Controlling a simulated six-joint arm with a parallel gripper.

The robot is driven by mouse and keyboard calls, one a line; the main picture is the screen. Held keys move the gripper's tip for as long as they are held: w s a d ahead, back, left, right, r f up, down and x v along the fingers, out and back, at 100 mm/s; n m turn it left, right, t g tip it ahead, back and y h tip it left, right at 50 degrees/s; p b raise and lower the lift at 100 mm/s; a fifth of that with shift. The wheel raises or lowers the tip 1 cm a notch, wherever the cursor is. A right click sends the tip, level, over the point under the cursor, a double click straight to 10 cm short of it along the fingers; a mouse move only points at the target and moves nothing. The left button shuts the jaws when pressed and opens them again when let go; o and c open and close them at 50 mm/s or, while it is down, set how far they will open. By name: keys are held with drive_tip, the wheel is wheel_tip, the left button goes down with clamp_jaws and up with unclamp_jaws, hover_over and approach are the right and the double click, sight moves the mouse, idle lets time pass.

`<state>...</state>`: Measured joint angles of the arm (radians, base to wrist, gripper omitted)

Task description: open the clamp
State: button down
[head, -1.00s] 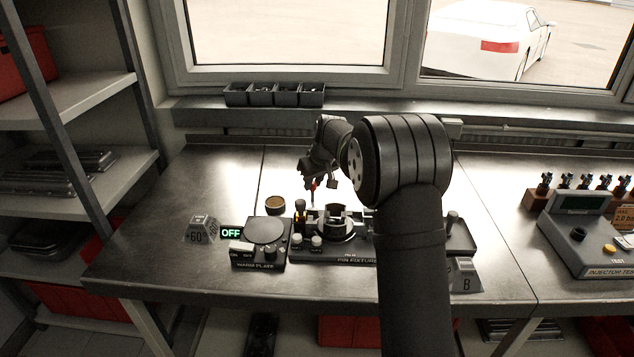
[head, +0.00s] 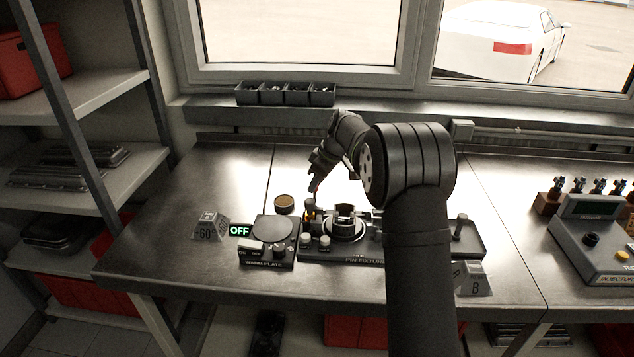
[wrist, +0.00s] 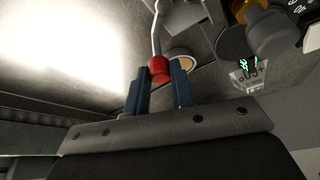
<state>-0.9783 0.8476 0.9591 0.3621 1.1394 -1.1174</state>
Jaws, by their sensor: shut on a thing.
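The clamp's lever (wrist: 156,32) is a thin bent metal rod with a red ball knob (wrist: 159,67) at its end. My gripper (wrist: 162,78) is shut on the red knob, with one blue finger on each side of it. In the head view my gripper (head: 317,184) is over the left rear of the pin fixture (head: 345,258), and only a speck of red shows at its tips. The clamp's body is hard to make out behind the amber-and-black part (head: 310,212).
The warm plate (head: 272,230) stands left of the fixture, with a lit OFF sign (head: 239,230) and a +60 block (head: 207,227). A round tan-topped cup (head: 285,202) is behind it. A tray (head: 470,248) lies to the right. The bench's left rear is clear.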

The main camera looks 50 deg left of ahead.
idle(0.3)
drive_tip(key=c, duration=1.3)
unclamp_jaws()
drive_tip(key=shift+o, duration=0.2)
drive_tip(key=v, duration=1.7)
drive_tip(key=shift+d+r, duration=0.15)
drive_tip(key=x, duration=1.7)
